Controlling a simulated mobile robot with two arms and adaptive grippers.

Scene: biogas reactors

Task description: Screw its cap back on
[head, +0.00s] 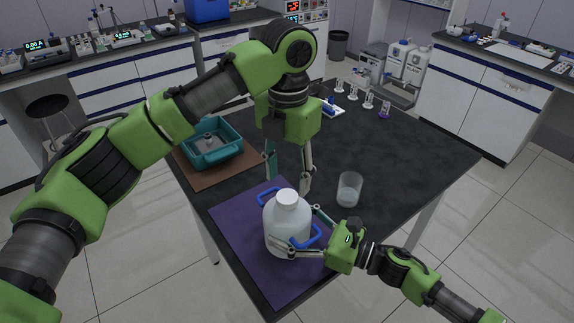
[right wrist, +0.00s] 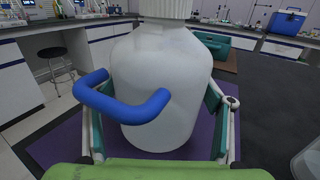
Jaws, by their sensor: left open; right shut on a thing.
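A white bottle (head: 287,228) with two blue handles (head: 308,238) stands upright on a purple mat (head: 235,222). Its white cap (head: 287,196) sits on the neck; its ribbed side shows at the top edge of the right wrist view (right wrist: 165,8). I cannot tell how tightly it sits. My right gripper (head: 297,228) is shut around the bottle's body, with one finger on each side in the right wrist view (right wrist: 158,118). My left gripper (head: 288,180) is open and points down, just above and behind the cap, with nothing between its fingers.
A glass beaker (head: 349,190) stands right of the bottle. A teal tray (head: 213,158) sits on a brown mat (head: 190,178) at the back left. Small glass vessels (head: 368,99) stand along the far edge. The black table's right part (head: 425,155) is clear.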

